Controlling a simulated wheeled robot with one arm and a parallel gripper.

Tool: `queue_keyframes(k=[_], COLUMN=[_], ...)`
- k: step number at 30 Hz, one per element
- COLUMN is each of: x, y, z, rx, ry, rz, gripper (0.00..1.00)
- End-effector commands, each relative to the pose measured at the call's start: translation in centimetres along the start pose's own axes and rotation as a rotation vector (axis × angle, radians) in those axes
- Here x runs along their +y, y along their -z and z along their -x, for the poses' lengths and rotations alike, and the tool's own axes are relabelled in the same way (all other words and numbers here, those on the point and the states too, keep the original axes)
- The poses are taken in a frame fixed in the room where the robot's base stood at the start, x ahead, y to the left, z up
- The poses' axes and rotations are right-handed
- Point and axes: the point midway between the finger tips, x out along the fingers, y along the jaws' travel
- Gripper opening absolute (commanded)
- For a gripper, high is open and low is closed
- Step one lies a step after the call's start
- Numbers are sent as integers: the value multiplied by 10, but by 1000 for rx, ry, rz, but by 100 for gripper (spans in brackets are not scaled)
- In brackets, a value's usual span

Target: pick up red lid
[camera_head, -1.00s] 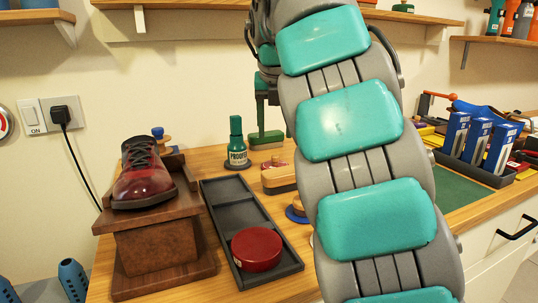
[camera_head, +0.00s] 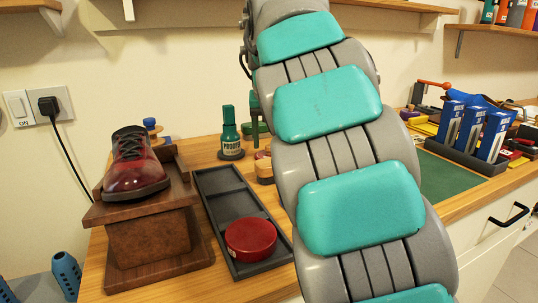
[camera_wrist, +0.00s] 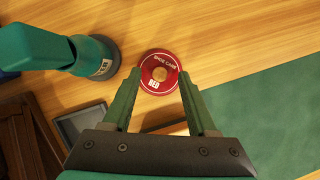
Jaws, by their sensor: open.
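The red lid (camera_wrist: 160,72) is round, with white lettering and a tan knob at its centre. In the wrist view it lies on the wooden tabletop, between and beyond my fingertips. My gripper (camera_wrist: 160,76) is open and empty, with one green finger to each side of the lid. The picture does not settle how high the fingers are above it. In the head view my arm covers most of that area; only a small reddish edge (camera_head: 261,154) shows beside the arm. A separate red round tin (camera_head: 250,239) sits in the dark tray.
The green bottle (camera_wrist: 95,55) stands close to the left of the lid. The dark tray (camera_head: 226,207) and a shoe on a wooden stand (camera_head: 150,235) are to the left. A green mat (camera_head: 452,183) and blue boxes (camera_head: 470,130) are to the right.

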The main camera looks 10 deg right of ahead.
Motion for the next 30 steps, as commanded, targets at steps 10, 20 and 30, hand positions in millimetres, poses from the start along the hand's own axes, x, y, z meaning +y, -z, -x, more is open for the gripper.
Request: queue_keyframes(k=[10, 20, 30], x=[0, 0, 0], y=[0, 0, 0], z=[-11, -11, -11], rx=[-2, -1, -1], ry=[0, 0, 1], rz=[1, 1, 1], gripper=[59, 30, 0])
